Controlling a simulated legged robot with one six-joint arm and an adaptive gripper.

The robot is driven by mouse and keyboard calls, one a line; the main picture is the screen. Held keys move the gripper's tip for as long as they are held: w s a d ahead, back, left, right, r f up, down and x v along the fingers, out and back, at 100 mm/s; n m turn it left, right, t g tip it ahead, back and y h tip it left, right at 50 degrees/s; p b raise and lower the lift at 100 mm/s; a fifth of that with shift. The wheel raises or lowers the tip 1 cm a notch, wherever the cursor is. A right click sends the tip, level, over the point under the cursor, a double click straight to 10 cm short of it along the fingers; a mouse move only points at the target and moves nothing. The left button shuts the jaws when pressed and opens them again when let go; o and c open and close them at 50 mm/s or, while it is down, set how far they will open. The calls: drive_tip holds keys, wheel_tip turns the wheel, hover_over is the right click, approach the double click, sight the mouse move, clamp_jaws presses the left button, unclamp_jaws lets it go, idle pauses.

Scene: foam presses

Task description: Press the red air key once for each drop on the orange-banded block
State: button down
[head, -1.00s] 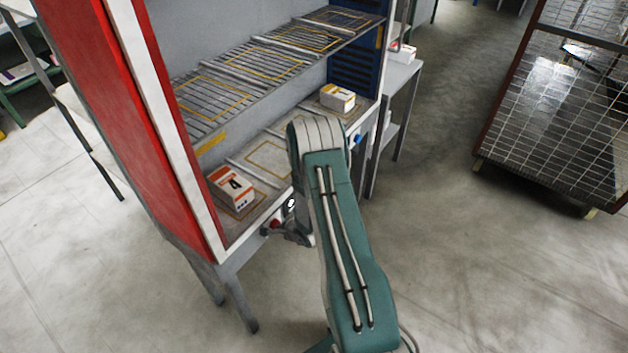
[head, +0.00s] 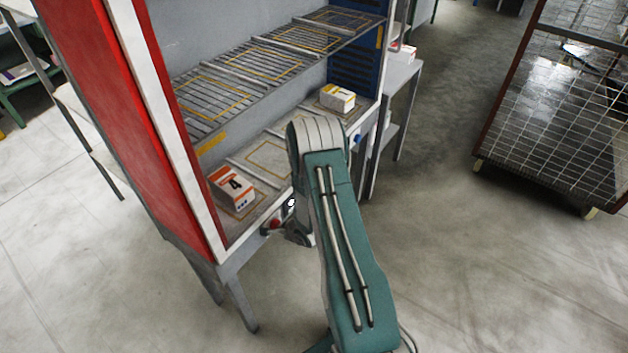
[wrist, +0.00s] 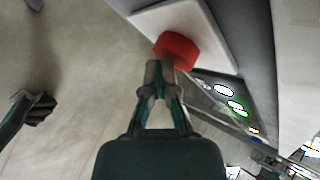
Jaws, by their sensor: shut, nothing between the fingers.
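The red air key (head: 272,224) is on the shelf's front edge below that block. In the head view my arm hides most of the gripper.
A yellow-banded block (head: 338,98) stands in the far right bay, with a blue key (head: 357,139) on the front edge near it. White and green lit ovals (wrist: 237,105) show beside the red key. A mesh-covered cart (head: 560,100) stands at right. Open floor lies between.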

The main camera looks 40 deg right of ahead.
drive_tip(key=shift+w, duration=0.1)
drive_tip(key=shift+w+a+r, duration=0.15)
drive_tip(key=shift+w, duration=0.2)
idle(0.4)
drive_tip(key=shift+s+r, duration=0.1)
drive_tip(key=shift+s, duration=0.25)
drive_tip(key=s+d, duration=0.2)
drive_tip(key=s, duration=0.3)
drive_tip(key=shift+s, duration=0.35)
drive_tip(key=shift+d, duration=0.1)
idle(0.6)
